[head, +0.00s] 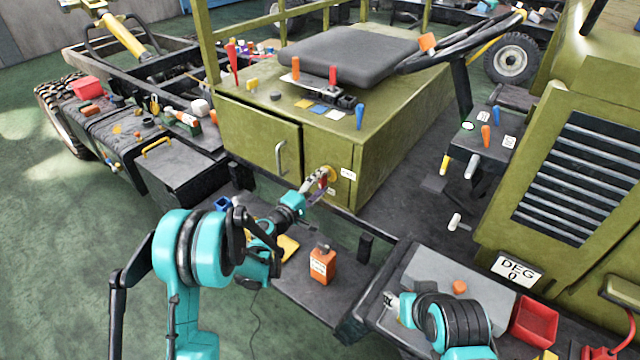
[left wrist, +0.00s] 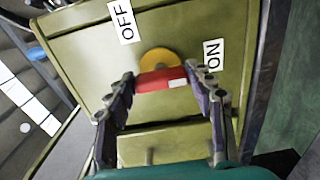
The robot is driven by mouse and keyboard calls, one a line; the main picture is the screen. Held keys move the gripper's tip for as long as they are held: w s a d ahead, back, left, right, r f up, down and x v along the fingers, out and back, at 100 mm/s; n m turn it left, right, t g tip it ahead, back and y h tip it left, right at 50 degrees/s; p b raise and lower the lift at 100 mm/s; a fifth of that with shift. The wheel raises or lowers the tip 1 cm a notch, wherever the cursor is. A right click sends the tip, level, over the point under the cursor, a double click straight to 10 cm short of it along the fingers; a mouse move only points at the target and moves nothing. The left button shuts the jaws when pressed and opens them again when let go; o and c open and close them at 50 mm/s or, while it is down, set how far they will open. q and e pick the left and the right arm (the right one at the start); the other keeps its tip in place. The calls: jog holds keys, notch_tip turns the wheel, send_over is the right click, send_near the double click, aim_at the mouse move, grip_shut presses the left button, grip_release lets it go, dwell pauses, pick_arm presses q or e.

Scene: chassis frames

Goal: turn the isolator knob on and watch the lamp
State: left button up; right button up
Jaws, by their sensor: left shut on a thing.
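The isolator knob is a red bar (left wrist: 160,79) on a yellow disc (left wrist: 156,58), on the olive box front. Its white-marked end points right, close to the ON label (left wrist: 213,55); the OFF label (left wrist: 123,20) is up and left. My left gripper (left wrist: 164,84) is shut on the knob, one finger at each end. In the head view my left gripper (head: 322,180) reaches the box and partly hides the knob. My right gripper (head: 391,301) hangs over the grey panel at lower right, clear of the knob; its jaws are too small to read. I cannot tell which thing is the lamp.
The olive box (head: 391,130) carries a black seat (head: 345,55) and several small tools. An orange bottle (head: 322,265) stands on the dark ledge below my left gripper. A red tray (head: 534,320) sits right of my right gripper. Green floor is open at left.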

dwell(0.4)
pick_arm(q)
jog(key=o, duration=1.2)
jog(key=shift+c, duration=0.2)
jog(key=v, duration=1.2)
jog(key=shift+d, duration=0.1)
